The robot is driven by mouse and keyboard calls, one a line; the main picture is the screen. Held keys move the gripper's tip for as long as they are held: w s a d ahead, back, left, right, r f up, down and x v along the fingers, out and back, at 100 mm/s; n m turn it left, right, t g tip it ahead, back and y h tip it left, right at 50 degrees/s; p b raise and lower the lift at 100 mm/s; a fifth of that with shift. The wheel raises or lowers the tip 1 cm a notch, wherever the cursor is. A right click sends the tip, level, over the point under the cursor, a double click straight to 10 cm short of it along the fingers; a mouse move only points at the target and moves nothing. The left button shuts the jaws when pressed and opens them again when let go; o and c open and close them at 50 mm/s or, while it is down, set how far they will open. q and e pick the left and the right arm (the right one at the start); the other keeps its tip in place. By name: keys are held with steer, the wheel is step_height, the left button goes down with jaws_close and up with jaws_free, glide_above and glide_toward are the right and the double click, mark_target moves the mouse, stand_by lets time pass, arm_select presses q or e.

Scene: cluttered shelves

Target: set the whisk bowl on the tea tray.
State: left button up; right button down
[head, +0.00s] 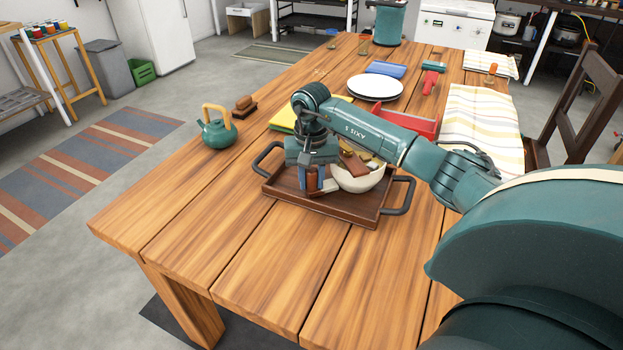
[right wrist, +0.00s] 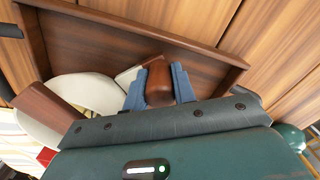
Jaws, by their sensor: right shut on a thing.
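The whisk bowl (head: 358,182) is cream-white, with brown and tan pieces showing at its top. It is over the right part of the brown tea tray (head: 337,214); I cannot tell whether it touches the tray floor. My right gripper (head: 312,182) is over the tray, left of the bowl, shut on a brown grip beside a white piece that appears to join the bowl. In the right wrist view, the blue fingers (right wrist: 158,88) clasp this grip (right wrist: 159,86), with the bowl (right wrist: 85,97) to its left. My left gripper is not in view.
A teal teapot (head: 216,133) and a small brown item (head: 245,104) stand left of the tray. White plates (head: 375,88), a red box (head: 410,122) and a striped cloth (head: 480,125) lie beyond. The table's near left is clear.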

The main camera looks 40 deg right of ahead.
steer(key=shift+f, duration=0.2)
steer(key=c, duration=1.1)
jaws_free()
steer(key=shift+c, duration=0.2)
step_height(320, 180, up, 12)
steer(key=shift+r, duration=0.1)
